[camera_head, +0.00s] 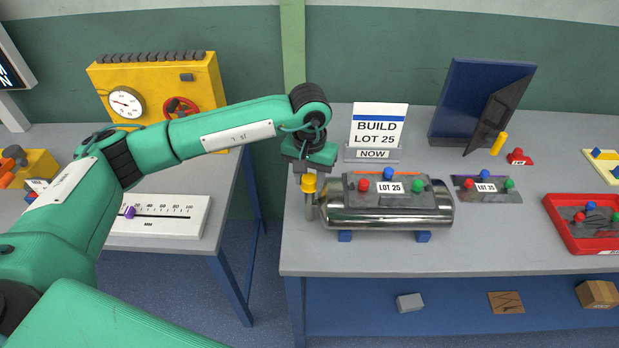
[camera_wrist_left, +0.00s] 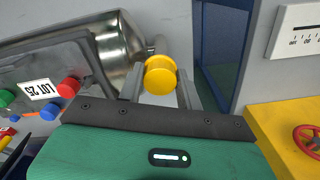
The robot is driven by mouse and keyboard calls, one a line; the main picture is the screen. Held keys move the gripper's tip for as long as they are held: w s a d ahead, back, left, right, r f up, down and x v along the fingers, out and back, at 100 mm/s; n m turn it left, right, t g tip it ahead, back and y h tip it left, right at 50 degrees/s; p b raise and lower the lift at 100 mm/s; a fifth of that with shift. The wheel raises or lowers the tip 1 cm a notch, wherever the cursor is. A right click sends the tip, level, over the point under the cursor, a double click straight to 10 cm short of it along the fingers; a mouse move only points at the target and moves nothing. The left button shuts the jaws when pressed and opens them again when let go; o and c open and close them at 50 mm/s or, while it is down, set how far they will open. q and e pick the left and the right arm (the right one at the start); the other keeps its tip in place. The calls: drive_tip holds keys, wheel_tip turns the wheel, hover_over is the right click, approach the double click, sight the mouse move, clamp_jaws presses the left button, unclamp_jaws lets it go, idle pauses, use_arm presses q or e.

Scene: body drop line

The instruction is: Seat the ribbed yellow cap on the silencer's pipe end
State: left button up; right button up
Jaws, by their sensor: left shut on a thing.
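The silencer (camera_head: 385,217) is a shiny metal cylinder lying on blue supports on the grey bench; it also shows at the upper left of the left wrist view (camera_wrist_left: 118,42). Its thin pipe end (camera_head: 311,212) stands at its left side. The yellow cap (camera_head: 309,185) is between the fingers of my left gripper (camera_head: 307,178), which is shut on it. In the left wrist view the cap (camera_wrist_left: 160,78) shows between the two grey fingers, with part of the pipe behind it. The cap is right at the pipe's top; I cannot tell whether it is touching or seated. My right gripper is out of view.
A plate with red, blue and green knobs (camera_head: 395,197) lies on the silencer. A "BUILD LOT 25" sign (camera_head: 379,126) stands behind. A similar knobbed plate (camera_head: 485,188) and a red tray (camera_head: 551,212) are to the right. A yellow gauge box (camera_head: 150,80) stands on the left table.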

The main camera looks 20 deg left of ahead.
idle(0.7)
use_arm(q)
drive_tip(key=shift+f+b, duration=0.6)
drive_tip(key=shift+b, duration=0.2)
drive_tip(key=shift+f+b, duration=0.75)
drive_tip(key=shift+b, duration=0.3)
idle(0.5)
drive_tip(key=o, duration=1)
drive_tip(key=shift+a, duration=0.2)
drive_tip(key=shift+s+d, duration=0.1)
drive_tip(key=shift+d, duration=0.1)
